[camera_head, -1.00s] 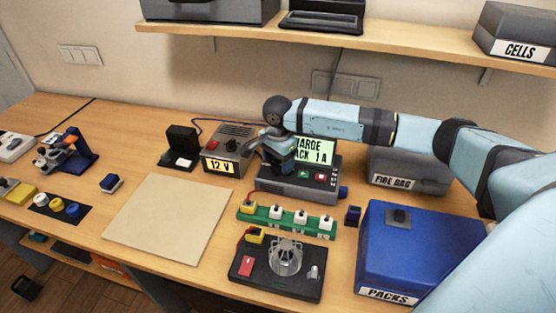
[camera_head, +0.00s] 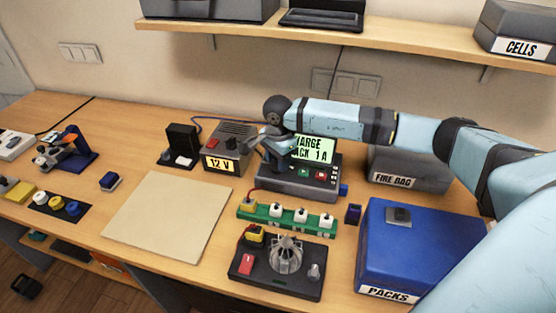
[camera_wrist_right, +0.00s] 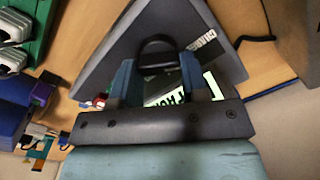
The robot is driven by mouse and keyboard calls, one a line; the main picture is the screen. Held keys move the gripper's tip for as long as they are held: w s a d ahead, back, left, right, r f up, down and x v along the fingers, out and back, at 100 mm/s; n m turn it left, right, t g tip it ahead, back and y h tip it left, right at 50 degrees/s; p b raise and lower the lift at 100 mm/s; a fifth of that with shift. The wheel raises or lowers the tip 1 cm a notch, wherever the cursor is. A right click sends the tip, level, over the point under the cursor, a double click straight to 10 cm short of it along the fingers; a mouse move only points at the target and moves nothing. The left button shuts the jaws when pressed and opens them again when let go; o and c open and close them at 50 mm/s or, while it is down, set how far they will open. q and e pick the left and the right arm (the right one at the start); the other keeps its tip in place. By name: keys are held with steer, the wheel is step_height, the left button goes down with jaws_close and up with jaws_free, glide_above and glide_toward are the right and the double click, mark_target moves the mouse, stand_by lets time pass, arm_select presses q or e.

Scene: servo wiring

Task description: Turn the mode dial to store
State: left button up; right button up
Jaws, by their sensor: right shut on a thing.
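The charger (camera_head: 265,184) is a grey sloped box with a lit green screen (camera_head: 316,148); the readable part says "ARGE" and "ACK 1A". My right gripper (camera_head: 276,163) is over the left part of its face and hides the mode dial in the head view. In the right wrist view, the black mode dial (camera_wrist_right: 158,46) shows between the two fingers of my right gripper (camera_wrist_right: 160,78), which is shut on it. The dial's exact setting cannot be read. My left gripper is not in view.
A 12 V supply (camera_head: 228,148) stands left of the charger. A green strip (camera_head: 262,215) with several white plugs and a black board (camera_head: 247,283) are in front. A blue PACKS box (camera_head: 420,245) and grey FIRE BAG box (camera_head: 420,170) stand right. The beige mat (camera_head: 165,215) is clear.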

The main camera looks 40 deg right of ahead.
steer(key=m+b, duration=0.1)
steer(key=m, duration=0.3)
steer(key=shift+s+f, duration=0.1)
steer(key=m+b, duration=0.1)
steer(key=m, duration=0.1)
steer(key=shift+m, duration=0.3)
steer(key=m+b, duration=0.1)
steer(key=m, duration=0.3)
steer(key=shift+s+a+m, duration=0.1)
steer(key=shift+m, duration=0.2)
steer(key=m, duration=0.6)
steer(key=shift+a, duration=0.1)
steer(key=m, duration=0.5)
steer(key=shift+a+m, duration=0.1)
steer(key=shift+m, duration=0.3)
steer(key=o, duration=0.9)
steer(key=shift+o, duration=0.2)
